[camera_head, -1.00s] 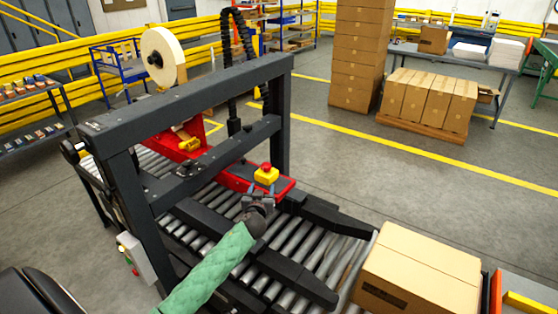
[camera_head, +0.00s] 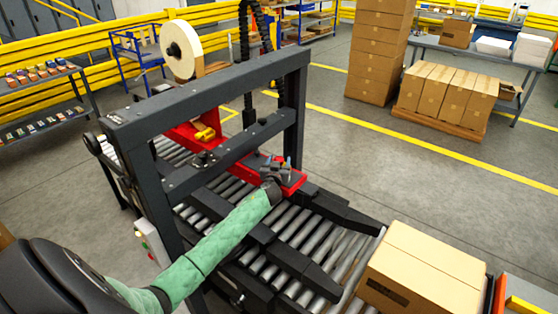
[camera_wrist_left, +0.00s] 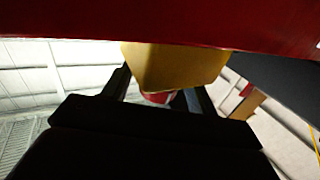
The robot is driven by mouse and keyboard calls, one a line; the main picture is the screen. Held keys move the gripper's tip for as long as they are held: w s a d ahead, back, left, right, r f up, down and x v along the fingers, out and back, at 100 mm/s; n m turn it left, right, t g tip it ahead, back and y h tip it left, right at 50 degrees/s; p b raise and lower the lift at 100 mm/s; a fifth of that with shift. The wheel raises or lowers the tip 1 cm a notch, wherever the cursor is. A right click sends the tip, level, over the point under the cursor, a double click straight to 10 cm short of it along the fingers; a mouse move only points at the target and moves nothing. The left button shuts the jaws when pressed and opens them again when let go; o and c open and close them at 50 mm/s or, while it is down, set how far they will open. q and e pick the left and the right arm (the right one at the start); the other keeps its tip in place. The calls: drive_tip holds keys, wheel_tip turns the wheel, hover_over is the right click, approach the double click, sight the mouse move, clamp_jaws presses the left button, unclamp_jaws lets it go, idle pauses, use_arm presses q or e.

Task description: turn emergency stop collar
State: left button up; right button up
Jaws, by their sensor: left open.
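The yellow emergency stop box (camera_wrist_left: 175,65) shows in the left wrist view, against a red panel (camera_wrist_left: 160,25). Part of its red button or collar (camera_wrist_left: 156,98) shows below the box, between my left gripper's two fingers. My left gripper (camera_head: 277,163) is open, with its fingers on either side of the red part; I cannot tell whether they touch it. In the head view the gripper covers the stop, at the right end of the red beam (camera_head: 240,172). My right gripper is out of view.
A dark machine frame (camera_head: 210,88) spans the roller conveyor (camera_head: 310,232) just behind and left of my gripper. A cardboard box (camera_head: 425,268) sits at the conveyor's right end. A tape roll (camera_head: 181,50) stands above the frame.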

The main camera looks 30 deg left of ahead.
use_arm(q)
drive_tip(key=shift+c, duration=0.2)
drive_tip(key=c, duration=0.9)
